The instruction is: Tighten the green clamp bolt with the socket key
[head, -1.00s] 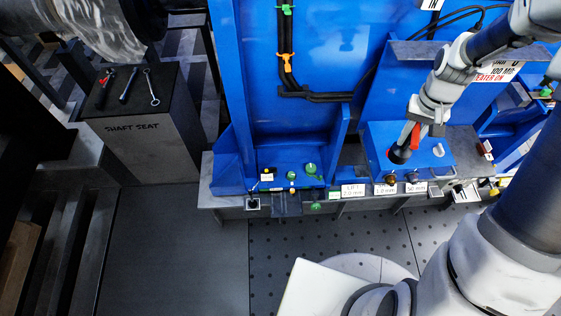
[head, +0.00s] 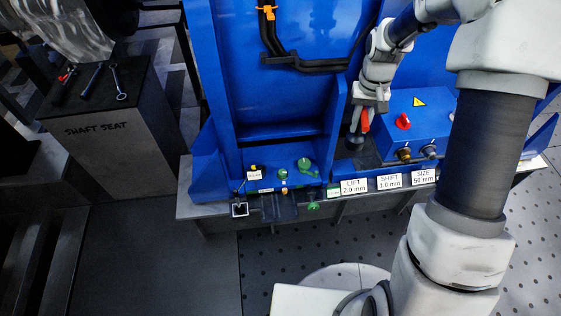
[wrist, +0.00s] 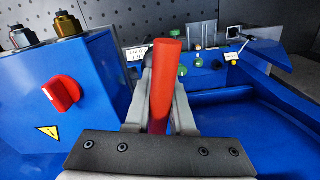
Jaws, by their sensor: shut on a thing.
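My gripper (head: 362,108) is shut on a red-handled tool (head: 365,121), apparently the socket key. In the wrist view its red handle (wrist: 165,80) stands up between the fingers, slightly tilted. A dark round part shows below it in the head view; its working end is not clear. Several green parts sit on the front ledge to the left of my gripper: a large one (head: 304,165), a smaller one (head: 283,175) and a low one (head: 313,206). I cannot tell which is the clamp bolt. The tool is apart from them.
A blue box (head: 425,112) with a red knob (head: 403,121) stands right of my gripper. White labels (head: 353,186) line the ledge front. A blue upright wall (head: 335,135) rises between my gripper and the green parts. A stand marked SHAFT SEAT (head: 115,130) holds tools at left.

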